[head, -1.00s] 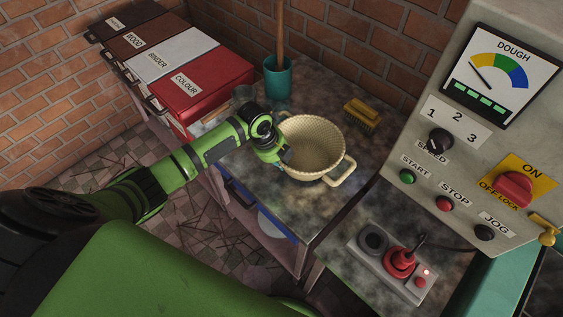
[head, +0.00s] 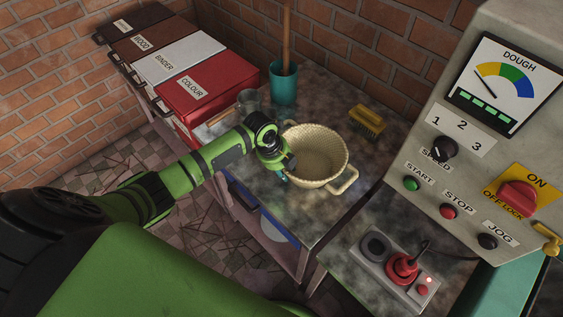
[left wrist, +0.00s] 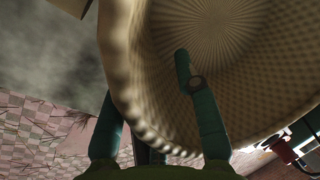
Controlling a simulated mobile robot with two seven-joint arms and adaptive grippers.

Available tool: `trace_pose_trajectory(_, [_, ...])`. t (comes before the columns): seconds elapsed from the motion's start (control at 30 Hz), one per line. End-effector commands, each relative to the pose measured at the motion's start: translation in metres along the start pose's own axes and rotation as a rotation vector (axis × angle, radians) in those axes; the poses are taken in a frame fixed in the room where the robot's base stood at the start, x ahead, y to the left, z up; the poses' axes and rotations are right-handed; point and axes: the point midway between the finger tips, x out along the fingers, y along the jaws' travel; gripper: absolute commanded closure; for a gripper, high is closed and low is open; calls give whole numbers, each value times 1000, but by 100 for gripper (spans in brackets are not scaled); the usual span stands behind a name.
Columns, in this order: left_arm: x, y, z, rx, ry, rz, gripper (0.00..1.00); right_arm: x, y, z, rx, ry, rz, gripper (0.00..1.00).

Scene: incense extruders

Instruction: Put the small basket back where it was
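The small basket (head: 318,180) is cream, woven and round, with side handles. It stands upright on the dark mottled worktop (head: 345,95), near its front edge, and looks empty. My left gripper (head: 286,170) is at the basket's left side in the head view. In the left wrist view the basket (left wrist: 255,75) fills the upper right. My left gripper's fingers (left wrist: 150,95) stand apart with the basket wall between them, one outside and one over the inside. The outer fingertip is partly hidden by the basket. My right gripper is not in view.
A teal cup (head: 284,84) with a wooden stick, a glass (head: 247,101) and a yellow brush (head: 368,120) stand behind the basket. Labelled bins (head: 205,85) are at the left.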

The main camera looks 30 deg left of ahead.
Motion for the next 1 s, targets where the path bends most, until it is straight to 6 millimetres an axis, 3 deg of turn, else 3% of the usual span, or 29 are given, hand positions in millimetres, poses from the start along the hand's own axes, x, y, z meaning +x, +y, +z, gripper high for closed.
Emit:
trace_pose_trajectory(0.6, [-108, -1, 1, 1, -2, -3, 69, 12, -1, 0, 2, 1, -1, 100])
trace_pose_trajectory(1.0, [-120, 0, 0, 0, 1, -1, 69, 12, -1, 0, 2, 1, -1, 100])
